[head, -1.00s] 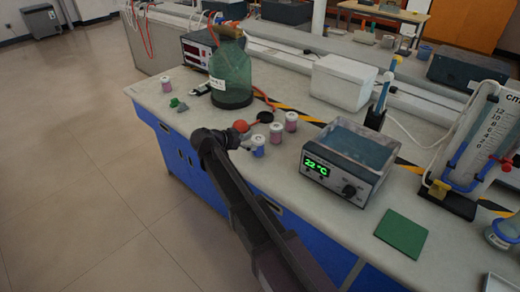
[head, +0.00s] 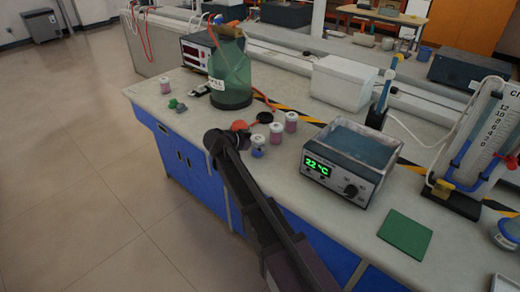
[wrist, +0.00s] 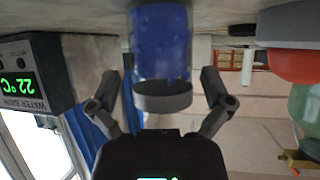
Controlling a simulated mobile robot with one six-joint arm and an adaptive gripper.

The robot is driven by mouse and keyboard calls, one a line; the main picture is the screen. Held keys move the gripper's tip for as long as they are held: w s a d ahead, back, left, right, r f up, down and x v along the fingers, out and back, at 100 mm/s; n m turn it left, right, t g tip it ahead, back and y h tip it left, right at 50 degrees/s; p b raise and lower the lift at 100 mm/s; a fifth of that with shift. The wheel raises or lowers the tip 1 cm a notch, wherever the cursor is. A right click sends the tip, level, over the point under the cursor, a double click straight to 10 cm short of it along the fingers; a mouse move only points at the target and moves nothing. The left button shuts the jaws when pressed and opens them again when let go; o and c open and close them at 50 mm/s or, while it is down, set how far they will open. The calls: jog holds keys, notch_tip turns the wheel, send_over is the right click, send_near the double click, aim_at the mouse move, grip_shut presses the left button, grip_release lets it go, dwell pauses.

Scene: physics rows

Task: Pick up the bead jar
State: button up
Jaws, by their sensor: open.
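A small jar of blue beads (head: 258,152) with a white lid stands near the bench's front edge in the head view, partly hidden by my arm. In the wrist view, which is upside down, the blue jar (wrist: 160,42) fills the top middle, its lid end toward my gripper. My gripper (wrist: 160,78) is open, with one finger on each side of the jar's line and visible gaps to it. In the head view my gripper (head: 228,140) is beside the jar, its fingers hard to make out. Pink-filled jars (head: 276,132) (head: 291,121) stand close behind the blue one.
A water bath (head: 345,160) reading 22 °C is to the right. A red stopper (head: 239,126) and black cap (head: 264,117) lie close by. A large green bottle (head: 230,75) stands behind. Another pink jar (head: 165,87) is far left. The bench around the green mat (head: 405,234) is mostly clear.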

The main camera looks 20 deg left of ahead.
aim_at(257, 139)
jog(key=shift+c, duration=0.2)
jog(key=c, duration=1.1)
jog(key=shift+r, duration=0.2)
notch_tip(257, 139, up, 3)
jog(key=p, duration=0.3)
jog(key=shift+r+p, duration=0.15)
jog(key=shift+p, duration=0.2)
jog(key=s+a, duration=0.3)
jog(key=s, duration=0.4)
jog(key=s+a+r+p, duration=0.1)
jog(key=s+a, duration=0.3)
jog(key=s, duration=0.3)
jog(key=shift+s+a+r, duration=0.15)
jog(key=shift+a+r, duration=0.05)
